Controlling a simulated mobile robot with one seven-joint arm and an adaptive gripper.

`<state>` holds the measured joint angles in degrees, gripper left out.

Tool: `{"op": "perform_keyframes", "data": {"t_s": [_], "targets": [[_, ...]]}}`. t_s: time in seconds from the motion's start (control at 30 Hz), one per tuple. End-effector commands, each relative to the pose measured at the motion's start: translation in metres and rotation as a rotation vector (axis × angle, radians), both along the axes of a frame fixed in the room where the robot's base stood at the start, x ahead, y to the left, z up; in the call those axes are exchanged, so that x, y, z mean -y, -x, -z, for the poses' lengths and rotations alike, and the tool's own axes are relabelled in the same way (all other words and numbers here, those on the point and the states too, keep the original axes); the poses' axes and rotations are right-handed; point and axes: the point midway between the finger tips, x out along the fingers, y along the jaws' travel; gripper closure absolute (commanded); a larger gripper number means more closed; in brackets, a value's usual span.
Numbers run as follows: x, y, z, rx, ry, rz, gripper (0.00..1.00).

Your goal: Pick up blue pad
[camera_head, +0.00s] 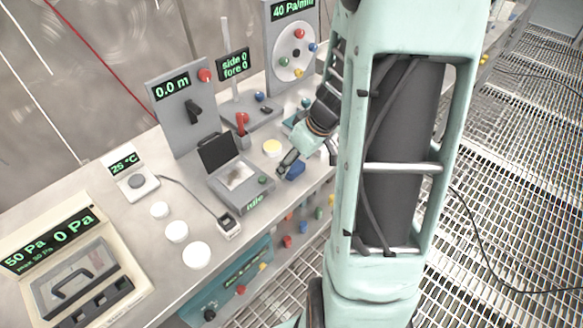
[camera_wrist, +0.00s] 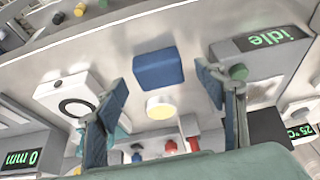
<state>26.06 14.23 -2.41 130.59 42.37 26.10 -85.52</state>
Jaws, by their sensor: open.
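The blue pad (camera_wrist: 158,69) is a small block with rounded corners lying on the grey bench top. In the wrist view it shows between and slightly beyond my open fingertips, with a gap on both sides. In the head view the blue pad (camera_head: 295,171) sits near the bench's front edge, right beside my gripper (camera_head: 287,161). In the wrist view my gripper (camera_wrist: 161,77) is open and empty, one finger on each side of the pad. The height of the fingertips above the bench is hard to tell.
A device marked "idle" (camera_head: 240,183) with a raised black lid stands left of the pad. A yellow disc (camera_head: 272,148) lies just behind it. A white unit with a round ring (camera_wrist: 75,106) is at the left in the wrist view. Upright panels line the back.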

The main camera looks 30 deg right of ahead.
Motion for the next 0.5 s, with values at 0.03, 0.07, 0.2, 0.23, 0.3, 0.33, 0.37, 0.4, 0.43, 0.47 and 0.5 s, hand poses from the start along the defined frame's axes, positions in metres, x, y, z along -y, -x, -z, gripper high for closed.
{"op": "perform_keyframes", "data": {"t_s": [0.03,0.07,0.2,0.23,0.3,0.33,0.37,0.4,0.43,0.47,0.5], "targets": [[-0.001,-0.0022,0.0064,-0.002,-0.001,-0.001,0.36],[-0.0012,-0.0032,0.0082,0.0,-0.001,0.0,0.36],[-0.0014,-0.0054,0.0118,0.001,0.001,0.0,0.36],[-0.0014,-0.0055,0.0117,0.001,0.001,0.0,0.36],[-0.0013,-0.0055,0.0114,0.002,0.001,0.001,0.36],[-0.0014,-0.0054,0.0113,0.001,0.001,0.0,0.36],[-0.0014,-0.0054,0.0113,0.001,0.001,0.0,0.36],[-0.0014,-0.0054,0.0112,0.001,0.001,0.0,0.4],[-0.0014,-0.0054,0.0112,0.001,0.001,0.0,0.43],[-0.0014,-0.0054,0.0112,0.001,0.001,0.0,0.46],[-0.0013,-0.0053,0.0112,0.001,0.001,0.0,0.51]]}}
